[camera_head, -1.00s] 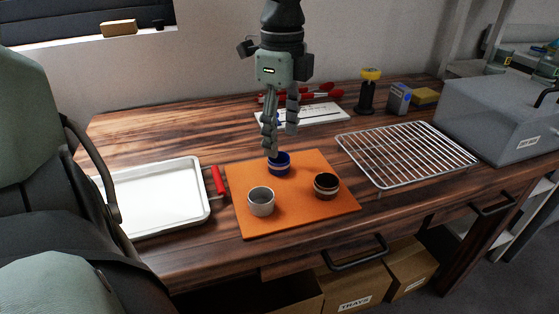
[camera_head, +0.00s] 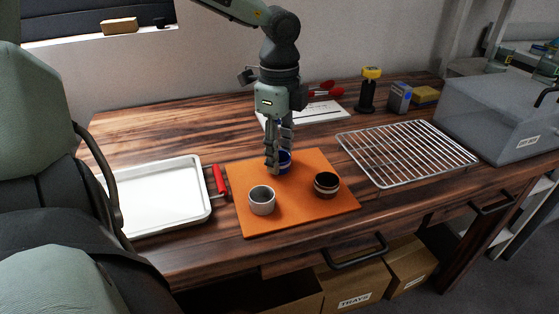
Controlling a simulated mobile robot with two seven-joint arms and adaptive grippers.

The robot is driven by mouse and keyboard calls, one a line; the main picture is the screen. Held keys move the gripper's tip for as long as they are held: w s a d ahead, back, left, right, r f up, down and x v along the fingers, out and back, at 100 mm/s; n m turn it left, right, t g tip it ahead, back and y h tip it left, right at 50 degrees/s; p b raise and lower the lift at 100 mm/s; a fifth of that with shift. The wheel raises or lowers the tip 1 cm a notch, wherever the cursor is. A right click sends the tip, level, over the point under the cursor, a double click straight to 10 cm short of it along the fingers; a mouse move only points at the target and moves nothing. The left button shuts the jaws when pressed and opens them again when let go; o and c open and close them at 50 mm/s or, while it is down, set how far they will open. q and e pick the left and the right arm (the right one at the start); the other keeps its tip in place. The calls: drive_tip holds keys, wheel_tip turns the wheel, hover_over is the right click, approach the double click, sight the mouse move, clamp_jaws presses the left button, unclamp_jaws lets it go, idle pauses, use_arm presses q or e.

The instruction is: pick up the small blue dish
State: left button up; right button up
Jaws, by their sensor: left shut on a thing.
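The small blue dish (camera_head: 286,158) stands at the back of the orange mat (camera_head: 250,226), partly hidden behind my left gripper's fingers. My left gripper (camera_head: 278,165) points down from above and is shut on the blue dish at its near side. I cannot tell whether the dish is clear of the mat. My right gripper is not in view.
On the mat are a white-grey cup (camera_head: 262,201) and a dark brown cup (camera_head: 326,184). A white tray (camera_head: 207,211) lies left, with a red-handled tool (camera_head: 219,180) beside it. A wire rack (camera_head: 420,145) and a grey clear box (camera_head: 495,125) are on the right.

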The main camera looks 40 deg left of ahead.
use_arm(q)
drive_tip(key=shift+c, duration=1.1)
drive_tip(key=shift+r, duration=0.1)
